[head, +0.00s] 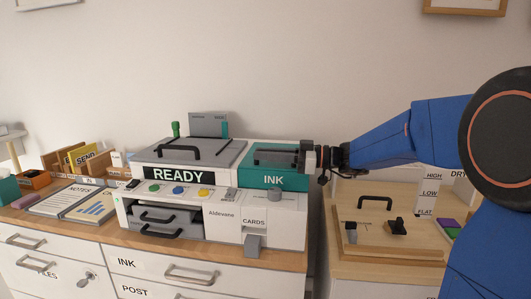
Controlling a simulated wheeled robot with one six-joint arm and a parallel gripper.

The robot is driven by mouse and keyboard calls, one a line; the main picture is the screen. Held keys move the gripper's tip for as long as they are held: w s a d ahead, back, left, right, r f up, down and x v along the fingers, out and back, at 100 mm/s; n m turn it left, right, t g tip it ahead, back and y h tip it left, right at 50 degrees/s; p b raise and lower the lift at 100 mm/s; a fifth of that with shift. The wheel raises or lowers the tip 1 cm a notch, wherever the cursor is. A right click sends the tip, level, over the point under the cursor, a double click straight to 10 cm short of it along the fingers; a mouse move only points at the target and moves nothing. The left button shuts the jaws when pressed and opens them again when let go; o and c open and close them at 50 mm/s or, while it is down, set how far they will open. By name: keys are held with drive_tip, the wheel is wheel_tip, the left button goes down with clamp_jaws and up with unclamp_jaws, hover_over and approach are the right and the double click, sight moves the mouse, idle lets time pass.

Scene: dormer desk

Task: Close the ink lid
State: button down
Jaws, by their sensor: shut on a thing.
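The ink lid (273,180) is the teal part marked INK, at the right end of the white printer (222,208). A dark grey bar, its handle (275,157), shows along its top. My gripper (304,157) comes in from the right and is shut at the right end of this handle. The gripper body covers the exact contact. Whether the lid lies fully flat cannot be told from this view.
A grey scanner cover (192,151) with a black handle lies left of the ink lid. A READY display (178,175) and coloured buttons are on the printer front. A wooden board (385,235) with black handles is on the lower right cabinet. Notebooks (72,203) lie at left.

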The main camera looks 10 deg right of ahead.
drive_tip(key=shift+f, duration=0.2)
drive_tip(key=c, duration=1.8)
unclamp_jaws()
drive_tip(key=shift+o, duration=0.2)
drive_tip(key=shift+d, duration=0.1)
drive_tip(key=shift+s+d, duration=0.1)
drive_tip(key=shift+d, duration=0.15)
drive_tip(key=v, duration=1.6)
drive_tip(key=shift+d, duration=0.35)
drive_tip(key=shift+s, duration=0.1)
